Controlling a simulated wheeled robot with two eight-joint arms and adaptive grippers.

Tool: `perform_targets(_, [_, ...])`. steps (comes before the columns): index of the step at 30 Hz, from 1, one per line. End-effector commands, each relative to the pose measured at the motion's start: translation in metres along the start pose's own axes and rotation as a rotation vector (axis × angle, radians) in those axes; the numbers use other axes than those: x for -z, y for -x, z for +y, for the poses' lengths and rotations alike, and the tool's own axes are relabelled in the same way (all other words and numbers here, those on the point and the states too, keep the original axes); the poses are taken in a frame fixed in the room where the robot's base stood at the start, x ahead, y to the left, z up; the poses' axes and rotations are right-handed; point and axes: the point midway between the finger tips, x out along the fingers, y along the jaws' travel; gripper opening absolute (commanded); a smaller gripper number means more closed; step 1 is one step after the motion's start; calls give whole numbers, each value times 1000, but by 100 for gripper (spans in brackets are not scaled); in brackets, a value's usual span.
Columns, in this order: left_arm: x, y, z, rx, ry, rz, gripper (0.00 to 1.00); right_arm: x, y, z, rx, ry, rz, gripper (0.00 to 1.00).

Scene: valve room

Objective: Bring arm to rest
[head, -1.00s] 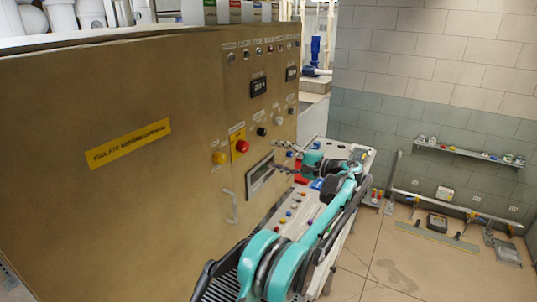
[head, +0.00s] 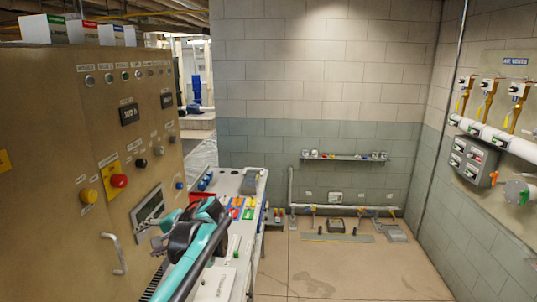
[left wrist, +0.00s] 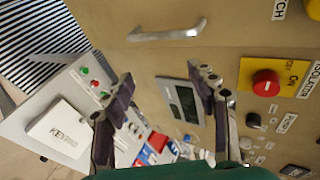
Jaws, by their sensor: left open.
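My left arm, teal and dark grey, reaches up from the bottom of the head view beside the tan control cabinet (head: 60,250). My left gripper (head: 155,236) is small there, close to the cabinet's display and partly hidden by my own arm. In the left wrist view my left gripper (left wrist: 160,78) has its two dark fingers wide apart, with nothing between them. Behind them is the cabinet face with a metal handle (left wrist: 168,34), a grey display (left wrist: 182,100) and a red knob (left wrist: 265,83). My right gripper is not in view.
A white bench (head: 228,182) with coloured items stands beside the cabinet, close to my arm. The beige floor (head: 330,268) to the right is mostly clear. A wall shelf (head: 345,157) and valve pipes (head: 500,138) are farther off.

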Motion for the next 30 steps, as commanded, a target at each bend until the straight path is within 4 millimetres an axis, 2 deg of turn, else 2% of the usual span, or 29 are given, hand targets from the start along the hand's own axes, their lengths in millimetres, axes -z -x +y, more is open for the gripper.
perform_targets(1, [-22, -6, 31, -66, 25, 30, 58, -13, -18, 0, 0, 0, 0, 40])
perform_targets(5, [-68, -3, 96, -241, 100, 115, 58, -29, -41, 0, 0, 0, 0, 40])
perform_targets(9, [-116, 2, 173, -424, 202, 202, 58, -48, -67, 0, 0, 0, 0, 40])
perform_targets(15, [-174, 12, 286, -669, 373, 311, 58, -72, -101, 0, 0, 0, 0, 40])
perform_targets(18, [-192, 16, 331, -764, 448, 351, 58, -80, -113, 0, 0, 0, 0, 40])
perform_targets(21, [-204, 19, 360, -830, 505, 378, 58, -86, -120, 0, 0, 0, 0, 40])
perform_targets(24, [-209, 21, 375, -866, 538, 392, 58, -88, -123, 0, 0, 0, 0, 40])
perform_targets(30, [-210, 23, 378, -879, 551, 398, 58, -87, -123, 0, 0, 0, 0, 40])
